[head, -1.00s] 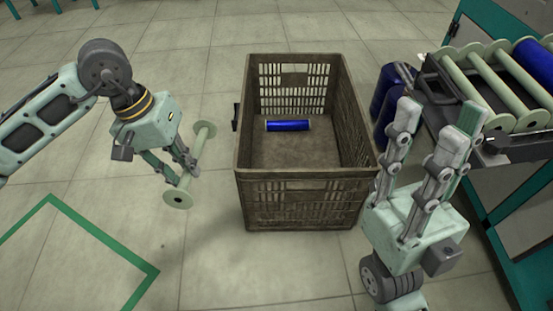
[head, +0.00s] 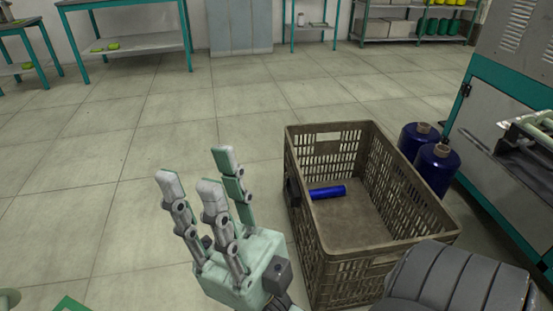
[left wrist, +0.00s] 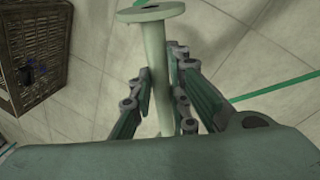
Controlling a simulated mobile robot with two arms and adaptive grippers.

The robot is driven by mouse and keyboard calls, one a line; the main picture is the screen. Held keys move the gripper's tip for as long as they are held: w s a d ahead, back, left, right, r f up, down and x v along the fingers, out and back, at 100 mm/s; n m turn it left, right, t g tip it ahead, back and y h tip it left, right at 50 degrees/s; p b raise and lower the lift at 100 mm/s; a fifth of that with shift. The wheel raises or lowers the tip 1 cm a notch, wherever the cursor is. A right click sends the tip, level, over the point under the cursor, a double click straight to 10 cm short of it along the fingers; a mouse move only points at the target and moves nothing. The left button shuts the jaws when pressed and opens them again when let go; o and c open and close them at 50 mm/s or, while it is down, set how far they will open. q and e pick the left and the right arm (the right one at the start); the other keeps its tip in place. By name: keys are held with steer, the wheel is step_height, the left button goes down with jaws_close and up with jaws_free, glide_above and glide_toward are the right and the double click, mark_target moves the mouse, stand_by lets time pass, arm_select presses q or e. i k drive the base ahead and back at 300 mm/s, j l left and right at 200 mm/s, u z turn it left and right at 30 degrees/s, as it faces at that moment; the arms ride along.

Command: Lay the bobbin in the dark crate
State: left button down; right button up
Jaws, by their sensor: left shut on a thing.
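The pale green bobbin (left wrist: 157,75) is in my left gripper (left wrist: 160,105) in the left wrist view, with the fingers shut around its shaft and one round flange at the top edge. In the head view only a pale round end of the bobbin (head: 8,299) shows at the bottom left corner; my left gripper is out of that view. The dark crate (head: 350,222) stands on the floor right of centre in the head view, and at the left of the left wrist view (left wrist: 30,75). My right gripper (head: 203,178) is empty and open, fingers up, left of the crate.
A blue spool (head: 328,192) lies in the crate at its left side. Two dark blue bottle-like containers (head: 437,168) stand right of the crate beside a grey and teal machine (head: 510,110). Tables and shelves line the back. Open tiled floor lies left of the crate.

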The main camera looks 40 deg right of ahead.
mark_target(343, 228)
steer(key=i+j, duration=0.2)
steer(key=i, duration=0.15)
steer(key=i+j+u, duration=0.15)
steer(key=i, duration=0.2)
steer(key=i+z, duration=0.25)
steer(key=z, duration=0.15)
steer(key=i+z, duration=0.25)
steer(key=z, duration=0.2)
steer(key=i+j+z, duration=0.2)
steer(key=z, duration=0.2)
steer(key=i+z, duration=0.15)
steer(key=z, duration=0.3)
steer(key=i+j+z, duration=0.1)
steer(key=z, duration=0.35)
steer(key=i+j+z, duration=0.15)
steer(key=z, duration=0.3)
steer(key=i+j+z, duration=0.15)
steer(key=z, duration=0.3)
steer(key=i+j+z, duration=0.1)
steer(key=z, duration=0.3)
steer(key=i+j+z, duration=0.2)
steer(key=z, duration=0.2)
steer(key=i+j+z, duration=0.1)
steer(key=z, duration=0.3)
steer(key=i+j+z, duration=0.1)
steer(key=j+z, duration=0.3)
steer(key=i, duration=0.35)
